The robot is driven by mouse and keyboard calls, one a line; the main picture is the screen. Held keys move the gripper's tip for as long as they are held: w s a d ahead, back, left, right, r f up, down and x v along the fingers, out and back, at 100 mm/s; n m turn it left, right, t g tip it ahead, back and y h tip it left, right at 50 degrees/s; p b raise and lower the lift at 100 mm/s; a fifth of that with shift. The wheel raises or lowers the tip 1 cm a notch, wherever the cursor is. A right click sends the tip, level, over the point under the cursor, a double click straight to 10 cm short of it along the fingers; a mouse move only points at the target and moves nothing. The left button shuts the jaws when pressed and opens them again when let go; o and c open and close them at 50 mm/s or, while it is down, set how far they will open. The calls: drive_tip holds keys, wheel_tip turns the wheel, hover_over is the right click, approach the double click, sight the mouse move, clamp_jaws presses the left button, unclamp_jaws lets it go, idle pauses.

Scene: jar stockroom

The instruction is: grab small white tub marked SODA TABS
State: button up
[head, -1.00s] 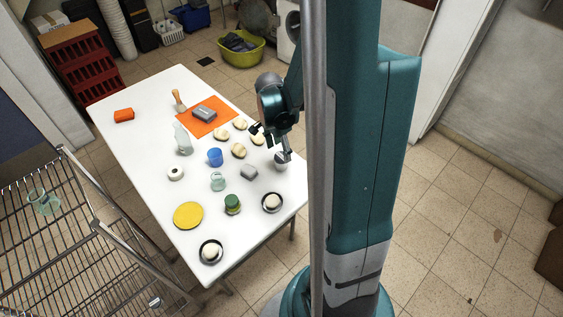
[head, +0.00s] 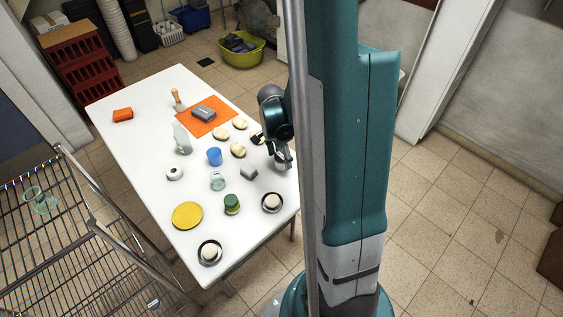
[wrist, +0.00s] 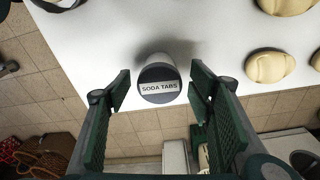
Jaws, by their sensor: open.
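The small white tub (wrist: 158,62) shows in the wrist view with its dark lid labelled SODA TABS facing the camera. It stands near the edge of the white table. My gripper (wrist: 158,88) is open, with one green finger to the left of the tub and one to the right. The tub's lid lies between the fingertips in the picture; I see no finger touching it. In the head view my gripper (head: 281,157) is over the table's right side, and the tub (head: 283,166) is partly hidden under it.
Several beige rolls stand near the gripper, one in the wrist view (wrist: 270,66).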

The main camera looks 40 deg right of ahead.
sight(281, 156)
idle(0.5)
drive_tip(key=c, duration=1.1)
drive_tip(key=shift+r, duration=0.1)
drive_tip(key=shift+r+p, duration=1.2)
drive_tip(key=shift+r, duration=3.75)
